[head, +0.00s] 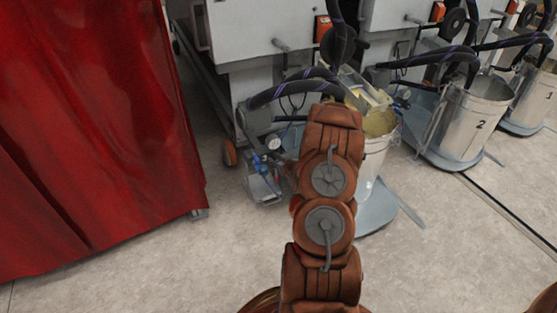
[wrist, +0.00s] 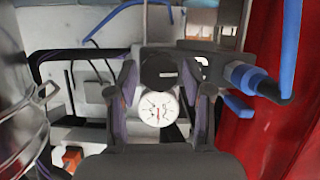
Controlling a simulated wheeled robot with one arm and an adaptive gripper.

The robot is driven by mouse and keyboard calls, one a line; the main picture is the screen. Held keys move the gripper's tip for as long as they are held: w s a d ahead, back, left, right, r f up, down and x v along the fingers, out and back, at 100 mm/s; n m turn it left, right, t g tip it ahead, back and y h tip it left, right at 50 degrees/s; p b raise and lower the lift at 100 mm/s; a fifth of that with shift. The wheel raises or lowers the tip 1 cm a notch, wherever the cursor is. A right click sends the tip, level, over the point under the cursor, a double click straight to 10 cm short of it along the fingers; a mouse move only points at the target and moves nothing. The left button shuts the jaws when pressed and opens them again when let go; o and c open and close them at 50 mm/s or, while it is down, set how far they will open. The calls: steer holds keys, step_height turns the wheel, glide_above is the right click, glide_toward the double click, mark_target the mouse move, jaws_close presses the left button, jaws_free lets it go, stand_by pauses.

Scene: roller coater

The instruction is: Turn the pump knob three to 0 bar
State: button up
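In the wrist view, the dark round pump knob (wrist: 158,70) sits just above a white pressure gauge (wrist: 158,107) with a red needle pointing roughly downward. The scale is too small to read. My gripper (wrist: 160,82) is open, with one finger on each side of the knob and gauge. A gap shows between the fingers and the knob, and I cannot tell any contact. In the head view, the gauge (head: 273,142) shows on the pump left of my arm. My gripper is hidden there behind my arm.
A blue hose fitting (wrist: 245,78) lies right of the knob in the wrist view. In the head view, a metal bucket (head: 372,168) stands behind my arm, and buckets two (head: 470,120) and one (head: 538,95) stand further right. A red curtain (head: 90,140) hangs left. The foreground floor is clear.

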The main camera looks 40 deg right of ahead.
steer(key=c, duration=0.8)
